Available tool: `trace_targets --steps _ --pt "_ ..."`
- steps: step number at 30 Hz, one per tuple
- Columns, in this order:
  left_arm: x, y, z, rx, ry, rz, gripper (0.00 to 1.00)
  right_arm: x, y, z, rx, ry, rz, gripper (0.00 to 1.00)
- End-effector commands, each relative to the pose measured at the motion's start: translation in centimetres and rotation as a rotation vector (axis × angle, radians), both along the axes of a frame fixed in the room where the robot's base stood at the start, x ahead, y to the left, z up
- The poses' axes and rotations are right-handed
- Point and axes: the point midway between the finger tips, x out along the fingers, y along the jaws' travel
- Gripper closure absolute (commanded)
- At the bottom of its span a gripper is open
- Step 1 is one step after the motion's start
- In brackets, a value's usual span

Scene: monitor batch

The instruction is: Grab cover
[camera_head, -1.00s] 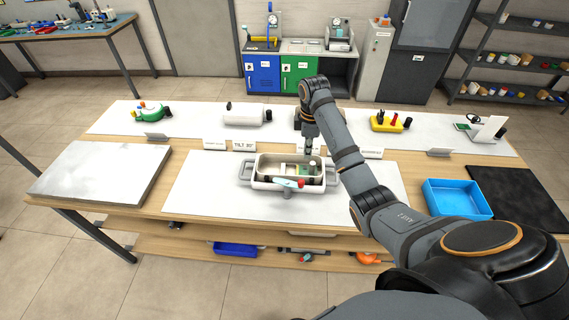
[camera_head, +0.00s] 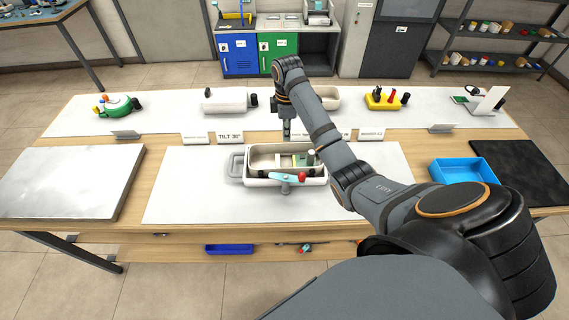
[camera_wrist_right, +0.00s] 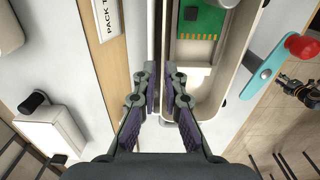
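A pale open case (camera_head: 261,157) sits on the white mat, with a green circuit board (camera_head: 303,159) inside and a loop handle at its left. A teal lever with a red knob (camera_head: 302,177) is at its front. My right gripper (camera_head: 287,133) points down at the case's back side. In the right wrist view, its fingers (camera_wrist_right: 161,85) are apart, beside the case's long wall (camera_wrist_right: 168,40). A narrow pale edge runs into the gap between them. I cannot tell whether this edge is the cover or whether a finger touches it. My left gripper is out of view.
A grey slab (camera_head: 70,180) lies at left; a blue tray (camera_head: 463,171) and a black mat (camera_head: 520,168) are at right. Several parts line the back strip. The white mat's left part is clear.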

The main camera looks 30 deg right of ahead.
Motion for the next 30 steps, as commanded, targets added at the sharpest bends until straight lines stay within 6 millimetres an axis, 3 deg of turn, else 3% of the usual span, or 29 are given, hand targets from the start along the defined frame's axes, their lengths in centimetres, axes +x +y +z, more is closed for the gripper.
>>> trace_targets --steps 4,7,13,30 --pt "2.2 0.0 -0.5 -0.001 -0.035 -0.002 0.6 0.1 0.2 -0.7 0.0 0.0 0.0 0.91" --pt "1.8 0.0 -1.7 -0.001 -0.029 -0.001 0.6 0.1 0.5 -2.2 0.001 0.001 0.0 0.91" --pt "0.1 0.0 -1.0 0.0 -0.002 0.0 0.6 0.2 0.8 -4.7 0.001 0.001 0.0 0.91" --pt "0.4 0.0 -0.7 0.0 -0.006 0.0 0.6 0.2 0.7 -5.0 -0.001 -0.001 0.0 0.91"
